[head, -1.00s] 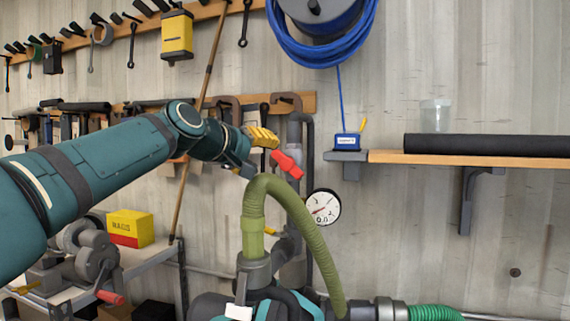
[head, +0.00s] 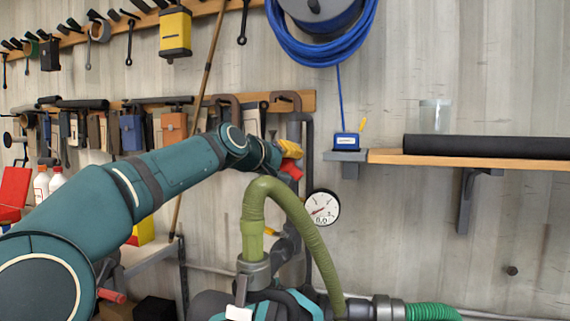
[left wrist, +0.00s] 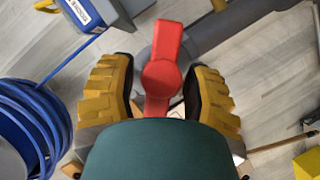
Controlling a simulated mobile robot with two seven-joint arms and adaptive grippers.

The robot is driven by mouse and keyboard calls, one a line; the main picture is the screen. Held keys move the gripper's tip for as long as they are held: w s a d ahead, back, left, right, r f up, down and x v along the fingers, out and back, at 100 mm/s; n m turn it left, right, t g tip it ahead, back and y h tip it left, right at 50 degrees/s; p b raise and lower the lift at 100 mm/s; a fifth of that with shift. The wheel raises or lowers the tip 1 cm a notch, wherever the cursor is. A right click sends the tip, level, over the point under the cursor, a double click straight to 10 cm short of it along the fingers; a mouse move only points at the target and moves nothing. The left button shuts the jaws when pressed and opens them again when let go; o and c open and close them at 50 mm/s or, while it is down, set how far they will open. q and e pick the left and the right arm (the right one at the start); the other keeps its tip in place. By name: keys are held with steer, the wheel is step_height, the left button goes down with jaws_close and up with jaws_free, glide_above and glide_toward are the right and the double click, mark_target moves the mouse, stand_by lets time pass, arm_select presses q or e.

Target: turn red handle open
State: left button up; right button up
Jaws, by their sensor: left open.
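The red handle (left wrist: 162,76) sits on a grey pipe and lies between the two yellow-padded fingers of my open left gripper (left wrist: 160,92) in the left wrist view. Gaps show on both sides of the handle, so the fingers do not appear to press on it. In the head view the left gripper (head: 284,158) reaches from the left to the red handle (head: 291,168), which is partly hidden behind it. My right gripper is not in view.
A green hose (head: 315,235) arches just below the gripper, with a pressure gauge (head: 322,207) to its right. A blue box (head: 346,141) and a wooden shelf (head: 480,158) are on the right. Tools hang on the wall behind.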

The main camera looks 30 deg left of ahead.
arm_select(q)
steer(key=shift+s, duration=0.1)
jaws_close()
steer(key=shift+r, duration=0.1)
steer(key=shift+r+m+p, duration=0.15)
steer(key=shift+m+p, duration=0.35)
steer(key=shift+p, duration=0.45)
steer(key=m+g+y+p, duration=0.1)
steer(key=m+y+p, duration=0.1)
steer(key=p, duration=0.1)
steer(key=shift+d, duration=0.15)
steer(key=shift+m, duration=0.5)
steer(key=shift+m+g+y, duration=0.3)
steer(key=shift+m+y, duration=0.1)
steer(key=shift+m, duration=0.1)
steer(key=shift+m+y+b, duration=0.4)
steer(key=shift+m+y, duration=0.2)
steer(key=shift+m, duration=0.3)
